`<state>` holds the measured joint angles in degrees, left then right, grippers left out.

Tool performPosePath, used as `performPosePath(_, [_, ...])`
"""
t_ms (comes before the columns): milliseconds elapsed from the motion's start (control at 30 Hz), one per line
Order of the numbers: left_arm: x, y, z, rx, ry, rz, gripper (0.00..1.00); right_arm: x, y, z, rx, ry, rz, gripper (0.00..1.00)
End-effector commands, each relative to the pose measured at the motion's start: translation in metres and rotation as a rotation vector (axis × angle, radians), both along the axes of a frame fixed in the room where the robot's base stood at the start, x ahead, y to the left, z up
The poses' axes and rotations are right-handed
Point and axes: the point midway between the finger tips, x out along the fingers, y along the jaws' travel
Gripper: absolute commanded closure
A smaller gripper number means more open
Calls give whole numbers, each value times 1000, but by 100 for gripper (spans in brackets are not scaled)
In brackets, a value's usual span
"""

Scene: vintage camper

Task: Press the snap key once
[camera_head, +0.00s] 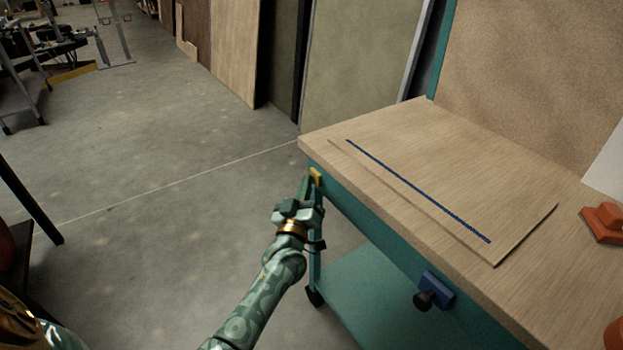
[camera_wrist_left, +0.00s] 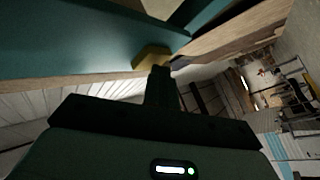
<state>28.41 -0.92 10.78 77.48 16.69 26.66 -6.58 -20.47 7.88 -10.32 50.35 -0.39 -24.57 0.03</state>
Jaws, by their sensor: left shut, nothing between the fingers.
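A small yellow block (camera_head: 316,177), which I take to be the snap key, sits on the teal side of the workbench just under the near left corner of its top. In the left wrist view the yellow block (camera_wrist_left: 152,57) is right ahead of the fingertips. My left gripper (camera_head: 306,186) is shut and empty, its tips at the block. They look in contact or nearly so; I cannot tell which, nor whether the block is pushed in. A thin wooden board (camera_head: 400,190) with a straight dark blue line (camera_head: 415,190) lies on the bench top. My right gripper is out of view.
The workbench top (camera_head: 400,125) extends to the right. A blue block with a black knob (camera_head: 432,292) sticks out from its front side. An orange object (camera_head: 602,222) lies on the right. A teal lower shelf (camera_head: 370,290) is underneath. The concrete floor (camera_head: 180,130) at left is open.

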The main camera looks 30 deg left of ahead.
Motion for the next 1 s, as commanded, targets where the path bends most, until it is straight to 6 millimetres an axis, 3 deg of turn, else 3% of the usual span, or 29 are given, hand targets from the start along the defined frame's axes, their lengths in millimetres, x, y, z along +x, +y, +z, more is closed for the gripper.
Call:
performPosePath(400, [-16,6,2,2,-1,-1,100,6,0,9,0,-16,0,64])
performPosePath(767, [-18,7,0,0,0,-1,100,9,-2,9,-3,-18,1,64])
performPosePath(1000, [-38,15,4,1,-1,0,100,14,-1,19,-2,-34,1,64])
